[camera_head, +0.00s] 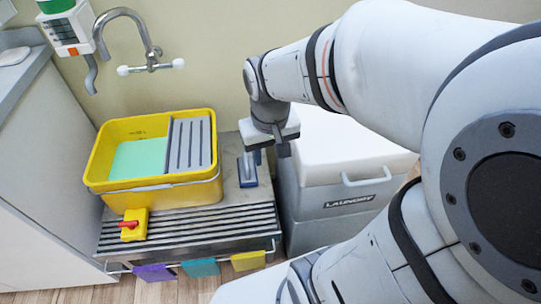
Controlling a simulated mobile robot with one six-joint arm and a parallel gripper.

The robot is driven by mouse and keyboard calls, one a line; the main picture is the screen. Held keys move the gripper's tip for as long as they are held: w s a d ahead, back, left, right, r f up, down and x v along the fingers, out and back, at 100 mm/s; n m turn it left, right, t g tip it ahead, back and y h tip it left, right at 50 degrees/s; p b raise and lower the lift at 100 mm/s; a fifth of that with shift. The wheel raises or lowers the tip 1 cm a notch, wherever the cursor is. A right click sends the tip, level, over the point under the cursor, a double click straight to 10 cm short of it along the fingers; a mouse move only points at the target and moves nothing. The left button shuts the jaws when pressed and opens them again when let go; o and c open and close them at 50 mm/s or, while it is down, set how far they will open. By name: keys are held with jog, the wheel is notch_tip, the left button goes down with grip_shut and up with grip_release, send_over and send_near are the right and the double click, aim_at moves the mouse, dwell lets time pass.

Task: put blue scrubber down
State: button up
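My gripper (267,149) hangs fingers-down over the right end of the metal sink stand, right of the yellow tub. A blue-grey scrubber (247,172) with a darker lower edge shows just below and left of the fingers, at the bare strip of the stand. Its upper part meets the fingers in the picture. A small blue patch shows between the fingers. I cannot tell whether the fingers grip it, or whether the scrubber rests fully on the surface.
The yellow tub (150,195) holds greenish water and a grey ribbed board (190,146). A yellow block with a red part (134,225) sits on the slatted rack (190,234). Coloured cloths hang in front. A laundry bin (335,205) stands close at right; a tap (150,62) is behind.

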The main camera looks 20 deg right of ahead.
jog(key=s, duration=0.4)
jog(key=shift+s+a+r, duration=0.1)
jog(key=shift+a+r, duration=0.1)
jog(key=shift+a, duration=0.05)
notch_tip(320, 180, up, 23)
jog(key=t+p, duration=0.1)
jog(key=p, duration=1.9)
jog(key=shift+t+p, duration=0.3)
jog(key=shift+p, duration=0.1)
jog(key=shift+r, duration=0.1)
jog(key=shift+c, duration=0.3)
